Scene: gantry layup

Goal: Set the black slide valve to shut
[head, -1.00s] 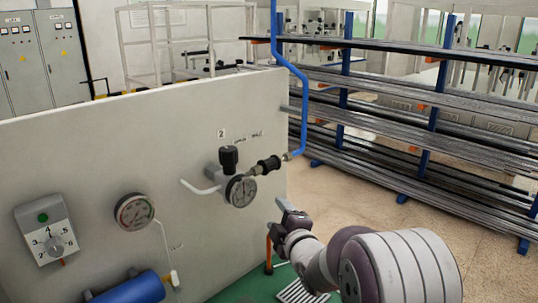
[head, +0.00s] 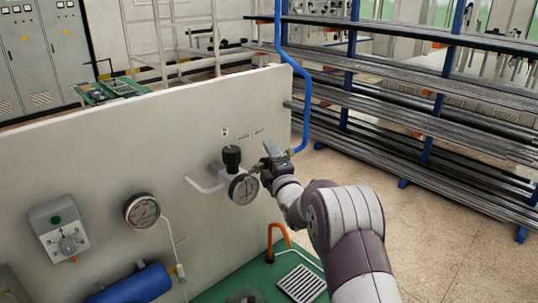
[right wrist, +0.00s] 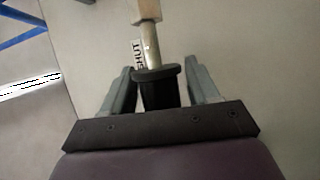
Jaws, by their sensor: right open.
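The black slide valve (right wrist: 158,90) shows in the right wrist view as a ribbed-looking black sleeve with a wider collar, on a metal rod below a brass-coloured block (right wrist: 148,10). My right gripper (right wrist: 161,84) is open, with one finger on each side of the sleeve; I see gaps, so it is not clasped. A SHUT label (right wrist: 138,54) is on the panel beside the rod, near the collar. In the head view my right gripper (head: 275,157) covers most of the valve, just right of the pressure gauge (head: 243,189). My left gripper is not in view.
The pale panel (head: 100,165) also carries a black knob (head: 232,157), another gauge (head: 142,211), a selector box (head: 61,231) and a blue cylinder (head: 135,284). A blue pipe (head: 305,100) runs up at the panel's right edge. Racks of bars (head: 400,105) stand behind.

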